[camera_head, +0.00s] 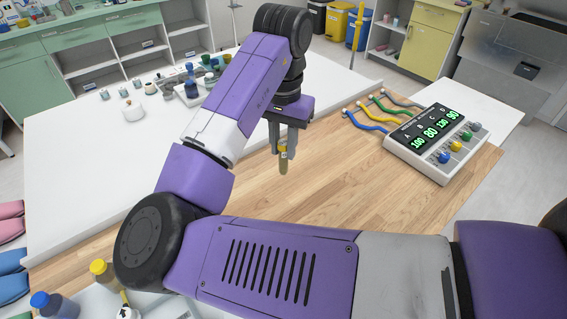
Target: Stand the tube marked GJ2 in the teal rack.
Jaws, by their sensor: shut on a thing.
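My gripper (285,150) points down over the wooden table top and is shut on a small tube (283,161) with yellowish-brown contents. The tube hangs upright between the fingers, apparently above the wood. Its marking is too small to read, so I cannot tell whether it is GJ2. I cannot make out the teal rack for sure. Some small dark teal items (208,62) stand at the back of the white table, partly behind my arm, but their shape is unclear.
A device with lit green numbers (430,140) and coloured cables (385,112) stands at the right. The wood (335,190) around the tube is clear. Yellow-capped (100,270) and blue-capped (42,302) bottles are near the front left.

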